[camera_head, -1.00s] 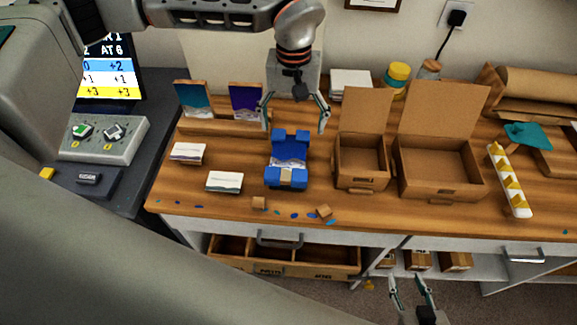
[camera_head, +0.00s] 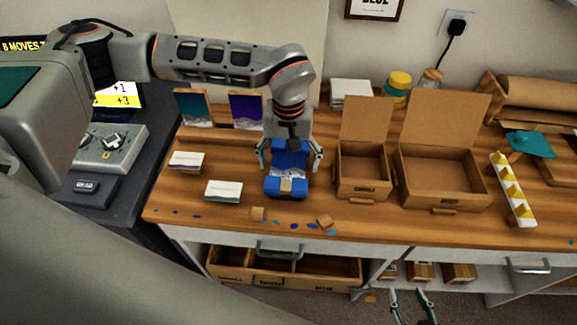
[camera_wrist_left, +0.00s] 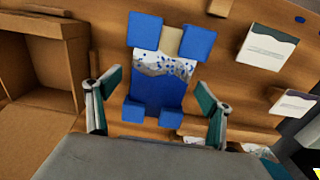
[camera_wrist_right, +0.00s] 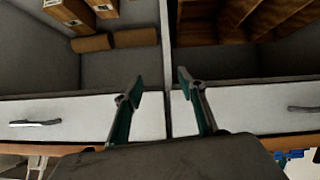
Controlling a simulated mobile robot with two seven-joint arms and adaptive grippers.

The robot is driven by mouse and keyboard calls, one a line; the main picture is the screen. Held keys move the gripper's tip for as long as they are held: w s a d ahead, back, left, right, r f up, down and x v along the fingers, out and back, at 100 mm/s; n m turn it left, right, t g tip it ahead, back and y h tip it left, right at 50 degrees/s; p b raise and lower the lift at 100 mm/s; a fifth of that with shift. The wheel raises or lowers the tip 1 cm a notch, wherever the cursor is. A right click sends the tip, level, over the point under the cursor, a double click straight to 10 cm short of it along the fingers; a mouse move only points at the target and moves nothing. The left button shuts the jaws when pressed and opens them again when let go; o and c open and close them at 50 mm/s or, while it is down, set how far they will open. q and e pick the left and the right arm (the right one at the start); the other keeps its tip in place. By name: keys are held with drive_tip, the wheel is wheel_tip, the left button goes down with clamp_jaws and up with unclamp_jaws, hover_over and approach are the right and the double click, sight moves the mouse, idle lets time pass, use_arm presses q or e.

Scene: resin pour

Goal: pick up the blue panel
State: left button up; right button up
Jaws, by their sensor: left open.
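The blue panel (camera_head: 290,162) lies on the wooden table with blue blocks at its corners and a tan block at its near end. It has a white, speckled wave band, clearer in the left wrist view (camera_wrist_left: 158,92). My left gripper (camera_head: 290,158) is open above the panel, with one finger on each side. In the left wrist view my left gripper (camera_wrist_left: 153,95) shows its fingers apart from the panel, nothing held. My right gripper (camera_head: 412,295) is low in front of the table, below the drawers. In the right wrist view my right gripper (camera_wrist_right: 155,88) is open and empty.
Two open cardboard boxes (camera_head: 364,170) (camera_head: 440,175) stand right of the panel. Two small panels (camera_head: 194,108) (camera_head: 246,110) stand in a rack behind. White cards (camera_head: 223,191) lie to the left. An open drawer (camera_head: 285,272) juts out below the table.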

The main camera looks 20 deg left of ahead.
use_arm(q)
drive_tip(key=c, duration=1.1)
drive_tip(key=shift+c, duration=0.2)
drive_tip(key=shift+r, duration=0.1)
